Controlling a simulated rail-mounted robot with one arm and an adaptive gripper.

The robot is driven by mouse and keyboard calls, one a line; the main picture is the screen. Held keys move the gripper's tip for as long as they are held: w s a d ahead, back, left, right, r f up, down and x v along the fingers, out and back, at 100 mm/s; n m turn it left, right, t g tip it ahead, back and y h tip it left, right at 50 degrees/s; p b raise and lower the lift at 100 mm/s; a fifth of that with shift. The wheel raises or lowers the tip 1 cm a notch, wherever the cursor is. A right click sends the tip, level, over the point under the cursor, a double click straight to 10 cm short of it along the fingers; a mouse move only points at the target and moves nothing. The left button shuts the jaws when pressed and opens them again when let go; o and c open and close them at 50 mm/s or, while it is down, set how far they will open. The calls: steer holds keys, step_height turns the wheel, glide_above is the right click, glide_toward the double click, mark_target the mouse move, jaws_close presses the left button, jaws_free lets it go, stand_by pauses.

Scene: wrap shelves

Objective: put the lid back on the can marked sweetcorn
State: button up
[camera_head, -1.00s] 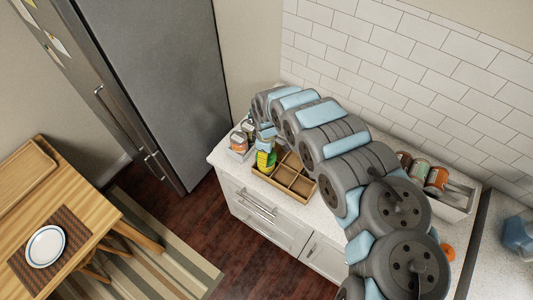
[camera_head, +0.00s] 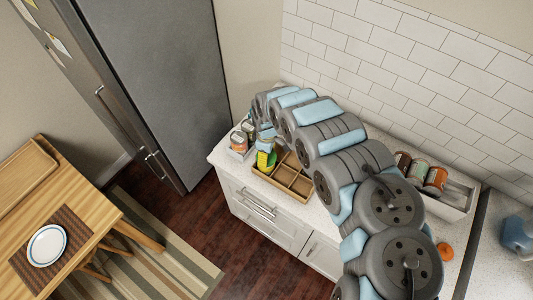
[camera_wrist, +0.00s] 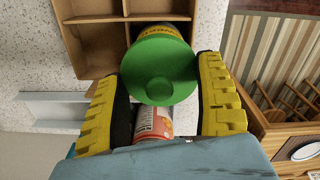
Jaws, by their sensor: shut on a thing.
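My gripper (camera_wrist: 160,72) has its two yellow fingers on either side of a round green lid (camera_wrist: 158,68) in the wrist view, shut on it. A can with a yellow label (camera_wrist: 158,31) shows just beyond the lid, partly hidden by it. Its lettering is too small to read surely, and I cannot tell whether the lid is touching or seated on it. In the head view my gripper is small beside the brown divided box, with green and yellow (camera_head: 265,160) showing there.
The brown compartment box (camera_head: 283,191) stands on the white counter. A white tray (camera_wrist: 50,106) with cans is beside it; one red-and-white can (camera_wrist: 152,123) shows below the lid. More cans (camera_head: 435,179) stand in a bin at right. The fridge (camera_head: 160,80) is at left.

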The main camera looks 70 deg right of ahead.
stand_by(0.3)
steer(key=o, duration=0.8)
steer(key=shift+o, duration=0.2)
steer(key=shift+r, duration=0.1)
steer(key=shift+r+p, duration=3.15)
steer(key=shift+r, duration=0.3)
jaws_close()
